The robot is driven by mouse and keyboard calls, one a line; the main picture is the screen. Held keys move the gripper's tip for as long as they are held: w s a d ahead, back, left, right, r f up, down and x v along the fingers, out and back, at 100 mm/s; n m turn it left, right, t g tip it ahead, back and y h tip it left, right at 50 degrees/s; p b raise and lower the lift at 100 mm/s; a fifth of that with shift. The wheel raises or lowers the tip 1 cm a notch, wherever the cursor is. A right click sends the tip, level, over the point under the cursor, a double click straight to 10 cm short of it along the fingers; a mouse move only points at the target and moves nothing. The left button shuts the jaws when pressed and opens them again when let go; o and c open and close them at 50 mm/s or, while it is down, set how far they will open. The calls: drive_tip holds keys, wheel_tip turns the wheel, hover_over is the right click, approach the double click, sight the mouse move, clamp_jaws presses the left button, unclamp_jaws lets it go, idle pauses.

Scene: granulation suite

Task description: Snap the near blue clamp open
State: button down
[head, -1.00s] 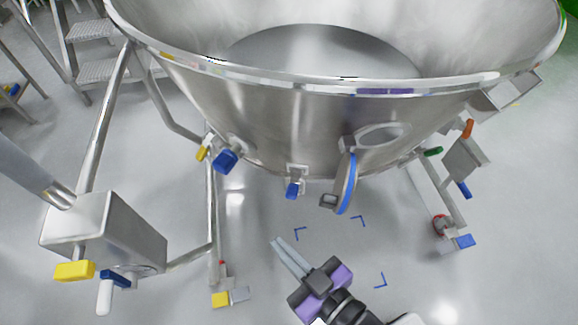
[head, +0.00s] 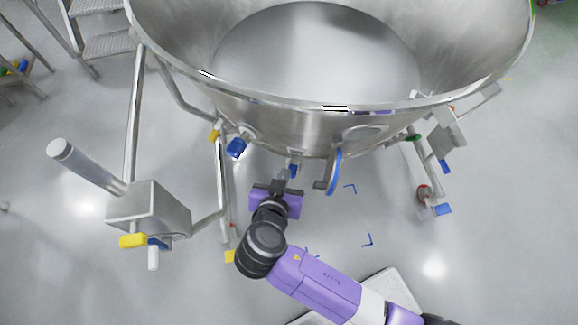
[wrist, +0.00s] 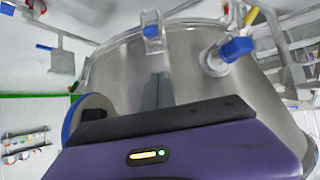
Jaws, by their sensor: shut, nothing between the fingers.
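A small blue clamp (head: 293,171) sits on a metal bracket at the lower front rim of the big steel bowl (head: 290,120). Another blue clamp (head: 236,148) is on the bowl's left side and shows at right in the wrist view (wrist: 237,48).
A round hatch with a blue rim (head: 335,172) hangs open just right of the gripper. A steel box (head: 148,212) with yellow and blue handles stands at left. Bowl legs flank the space. The floor in front is clear, with blue corner marks.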

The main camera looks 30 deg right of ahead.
hover_over(290, 166)
drive_tip(key=s, duration=0.1)
wheel_tip(290, 166, down, 6)
drive_tip(key=shift+a, duration=0.15)
drive_tip(key=shift+s+a+f, duration=0.2)
drive_tip(key=shift+s+f, duration=0.05)
drive_tip(key=shift+f, duration=0.35)
drive_tip(key=shift+s+a+f, duration=0.15)
drive_tip(key=shift+s+f, duration=0.1)
drive_tip(key=shift+f, duration=0.3)
drive_tip(key=shift+s+a+f, duration=0.15)
drive_tip(key=shift+a+f, duration=0.05)
drive_tip(key=shift+f, duration=0.4)
drive_tip(key=shift+f+b, duration=0.2)
drive_tip(key=shift+b, duration=0.45)
